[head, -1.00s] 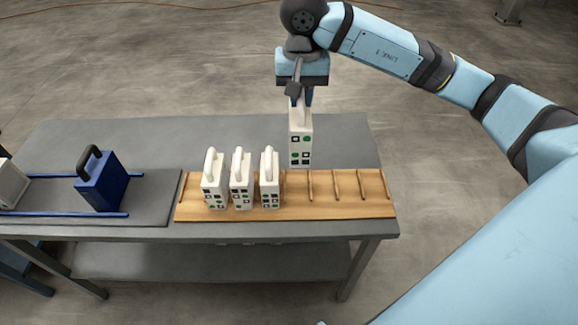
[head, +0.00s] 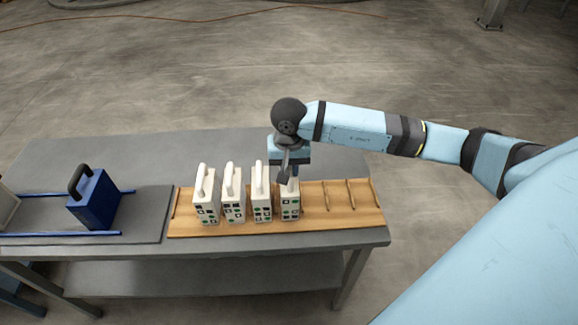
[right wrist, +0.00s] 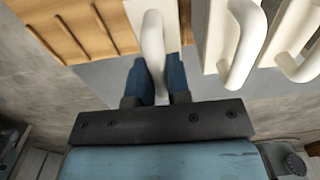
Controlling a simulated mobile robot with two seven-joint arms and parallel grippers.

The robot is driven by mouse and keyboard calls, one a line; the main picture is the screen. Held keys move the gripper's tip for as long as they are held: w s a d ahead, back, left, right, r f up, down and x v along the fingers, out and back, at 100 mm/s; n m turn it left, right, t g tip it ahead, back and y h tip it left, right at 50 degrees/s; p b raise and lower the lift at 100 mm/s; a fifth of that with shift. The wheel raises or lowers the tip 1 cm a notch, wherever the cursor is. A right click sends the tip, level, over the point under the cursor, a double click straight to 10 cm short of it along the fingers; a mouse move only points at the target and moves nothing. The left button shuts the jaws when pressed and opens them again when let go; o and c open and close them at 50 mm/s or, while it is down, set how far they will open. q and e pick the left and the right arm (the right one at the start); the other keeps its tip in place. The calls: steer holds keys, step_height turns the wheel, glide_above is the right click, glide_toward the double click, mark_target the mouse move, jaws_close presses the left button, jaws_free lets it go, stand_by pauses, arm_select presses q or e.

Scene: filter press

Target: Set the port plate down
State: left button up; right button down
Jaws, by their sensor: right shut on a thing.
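The port plate (head: 290,206) is a white block with dark and green square marks on its face. It is at the wooden rack (head: 335,222), to the right of a row of three similar white plates (head: 233,203). My right gripper (head: 288,178) is above it, shut on its handle; the right wrist view shows the white handle (right wrist: 153,50) between the blue fingers (right wrist: 160,82). The plate looks upright and low in the rack; I cannot tell whether its bottom touches the wood. My left gripper is not in view.
The rack has free slots between wooden dowels (head: 351,194) on the right. A blue block with a black handle (head: 95,200) stands on blue rails (head: 60,234) to the left. The grey table (head: 130,150) is bare behind the rack.

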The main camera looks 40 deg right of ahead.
steer(key=shift+f, duration=0.2)
steer(key=c, duration=1.1)
jaws_free()
